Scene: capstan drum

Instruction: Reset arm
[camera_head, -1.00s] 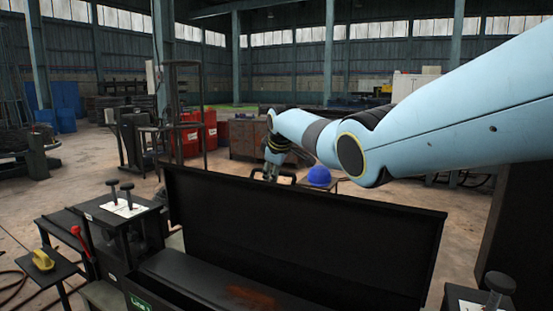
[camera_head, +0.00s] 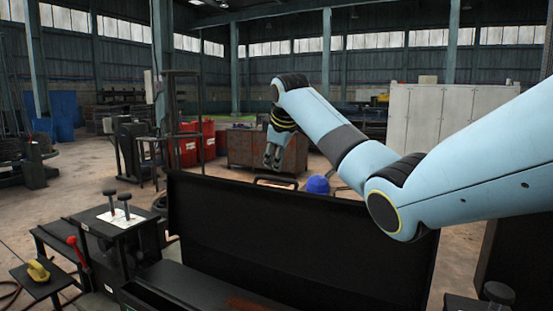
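My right arm comes in from the right and reaches over the black panel (camera_head: 300,240). My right gripper (camera_head: 272,165) hangs downward at the arm's far end, in front of a brown cabinet, above the panel's top edge. It looks small and dark, and I cannot make out whether its fingers are apart. I see nothing clearly held in it. My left gripper is not in view.
A blue rounded object (camera_head: 318,185) shows behind the panel's top edge. At the left stand a lever box (camera_head: 118,216) with two black knobs, a red handle (camera_head: 76,250) and a yellow object (camera_head: 38,271). Red drums (camera_head: 190,145) and white cabinets (camera_head: 440,118) stand farther back.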

